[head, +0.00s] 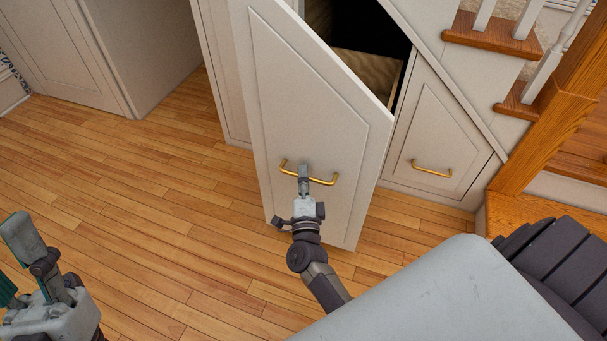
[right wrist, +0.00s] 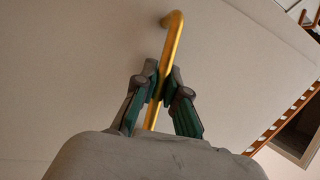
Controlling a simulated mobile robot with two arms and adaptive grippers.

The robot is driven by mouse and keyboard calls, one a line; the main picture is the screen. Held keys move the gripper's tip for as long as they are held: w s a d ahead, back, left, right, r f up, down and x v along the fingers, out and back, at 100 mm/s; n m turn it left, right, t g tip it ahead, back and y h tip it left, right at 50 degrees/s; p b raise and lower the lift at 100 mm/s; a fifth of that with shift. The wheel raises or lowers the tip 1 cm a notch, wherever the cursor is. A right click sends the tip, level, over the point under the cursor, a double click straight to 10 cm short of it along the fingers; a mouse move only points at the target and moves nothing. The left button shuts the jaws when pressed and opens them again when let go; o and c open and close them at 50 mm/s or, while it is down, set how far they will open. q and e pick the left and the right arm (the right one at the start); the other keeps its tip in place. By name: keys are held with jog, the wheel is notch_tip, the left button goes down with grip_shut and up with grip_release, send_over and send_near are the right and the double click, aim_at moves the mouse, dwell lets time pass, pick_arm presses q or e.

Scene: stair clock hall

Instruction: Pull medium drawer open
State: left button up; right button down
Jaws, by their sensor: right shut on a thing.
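The medium drawer (head: 310,115) is a tall white panel with a slanted top, under the stairs. It stands pulled out from the stair face, with a dark opening and a wooden inner side (head: 368,72) behind it. My right gripper (head: 304,174) is shut on its brass handle (head: 325,182). In the right wrist view the fingers (right wrist: 160,88) close around the handle bar (right wrist: 172,48) near the panel (right wrist: 75,75). My left gripper (head: 40,265) is at the lower left, away from the drawer, with its fingers apart and nothing seen between them.
A smaller closed drawer (head: 437,143) with a brass handle (head: 432,168) is to the right. Wooden steps (head: 490,35) and a post (head: 565,90) stand at the right. A white cabinet (head: 110,50) is at the back left. The wooden floor (head: 140,190) at left is clear.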

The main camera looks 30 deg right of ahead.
jog(key=c, duration=1.2)
grip_release()
jog(key=v, duration=0.8)
jog(key=shift+s, duration=0.1)
